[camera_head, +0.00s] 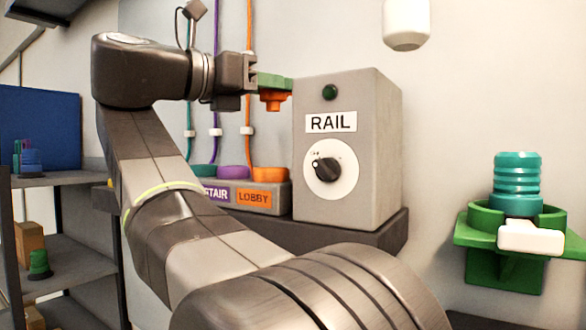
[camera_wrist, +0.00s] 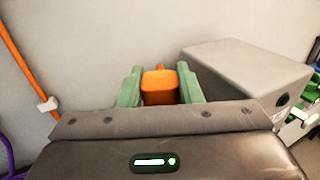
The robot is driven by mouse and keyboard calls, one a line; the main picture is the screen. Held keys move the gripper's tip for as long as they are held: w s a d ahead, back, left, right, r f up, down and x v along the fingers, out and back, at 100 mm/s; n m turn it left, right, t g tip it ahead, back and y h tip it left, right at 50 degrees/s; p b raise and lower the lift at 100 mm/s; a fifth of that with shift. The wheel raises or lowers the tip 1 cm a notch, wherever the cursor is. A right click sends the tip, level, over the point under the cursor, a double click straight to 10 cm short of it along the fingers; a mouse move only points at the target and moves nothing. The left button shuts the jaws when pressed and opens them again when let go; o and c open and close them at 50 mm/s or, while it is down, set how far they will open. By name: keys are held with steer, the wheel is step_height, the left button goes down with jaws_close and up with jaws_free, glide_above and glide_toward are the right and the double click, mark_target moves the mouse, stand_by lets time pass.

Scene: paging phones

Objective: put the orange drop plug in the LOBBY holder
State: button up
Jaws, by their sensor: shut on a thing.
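My gripper (camera_head: 275,83) has green fingers and is shut on the orange drop plug (camera_head: 272,101), which hangs just below the fingers left of the RAIL box. In the wrist view, the orange plug (camera_wrist: 160,88) sits between the two green fingers (camera_wrist: 160,92). The orange LOBBY holder (camera_head: 270,174) is at the right end of a low grey block, above an orange LOBBY label (camera_head: 254,200). The plug is held well above that holder, with a clear gap. The LOBBY holder cannot be made out in the wrist view.
The grey RAIL box (camera_head: 349,190) with a black knob stands close to the right of the holders. A purple holder (camera_head: 233,172) and a teal one (camera_head: 203,170) are left of LOBBY. Coloured cables run down the wall behind. A green bracket (camera_head: 480,225) stands far right.

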mark_target(270, 111)
steer(key=f, duration=0.4)
steer(key=shift+s+a+f+b, duration=0.1)
steer(key=shift+a+f+b, duration=0.1)
steer(key=shift+b, duration=0.15)
steer(key=shift+f, duration=2.5)
steer(key=shift+f, duration=0.1)
steer(key=shift+f+b, duration=0.25)
steer(key=shift+b, duration=0.05)
steer(key=o, duration=1)
steer(key=shift+r, duration=0.1)
